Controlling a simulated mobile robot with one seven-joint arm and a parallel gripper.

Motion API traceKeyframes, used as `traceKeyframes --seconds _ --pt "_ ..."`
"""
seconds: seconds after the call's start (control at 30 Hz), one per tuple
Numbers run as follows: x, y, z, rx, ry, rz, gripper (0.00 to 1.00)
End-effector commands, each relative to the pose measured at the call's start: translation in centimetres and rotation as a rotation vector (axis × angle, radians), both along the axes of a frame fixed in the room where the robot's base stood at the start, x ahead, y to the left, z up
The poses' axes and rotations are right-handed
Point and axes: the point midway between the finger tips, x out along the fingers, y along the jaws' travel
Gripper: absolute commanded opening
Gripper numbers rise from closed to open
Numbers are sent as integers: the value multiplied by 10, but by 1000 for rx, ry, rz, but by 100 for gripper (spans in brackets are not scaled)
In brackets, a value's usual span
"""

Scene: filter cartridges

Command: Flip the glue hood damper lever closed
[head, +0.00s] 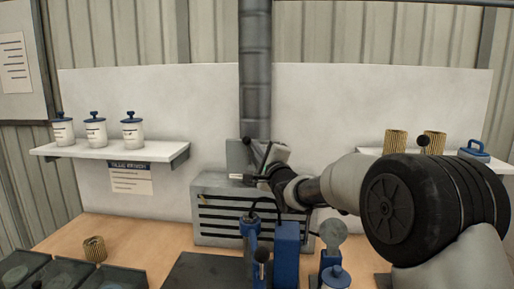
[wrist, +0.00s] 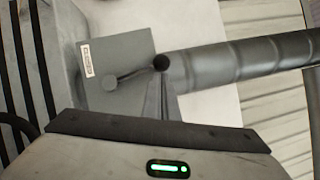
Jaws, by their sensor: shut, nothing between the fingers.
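The glue hood (head: 228,208) is a grey slotted box on the bench, with a round duct (head: 256,70) rising behind it. In the wrist view, a grey damper plate (wrist: 120,75) with a small white label stands at the duct's base. The damper lever (wrist: 135,72) is a thin grey rod running from a round pivot to a black ball knob (wrist: 161,62), which points up along the duct. The knob also shows in the head view (head: 246,140). My gripper (wrist: 161,85) is shut and empty. Its fingertips line up with the knob; I cannot tell whether they touch it.
Blue upright fittings (head: 287,243) stand on the bench before the hood. Dark trays (head: 60,272) and a pleated cartridge (head: 94,248) lie at left. A left shelf (head: 85,150) holds white jars; cartridges (head: 395,141) and a blue-handled item (head: 474,150) stand at right. Bare bench lies left of the hood.

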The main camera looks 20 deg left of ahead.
Motion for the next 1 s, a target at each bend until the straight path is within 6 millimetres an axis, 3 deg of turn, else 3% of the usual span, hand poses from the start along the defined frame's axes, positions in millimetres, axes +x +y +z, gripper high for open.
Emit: traceKeyframes --seconds 0.63,1.0 --pt "5 7 2 -24 -6 0 0" --pt "1 24 7 -233 -58 1 0"
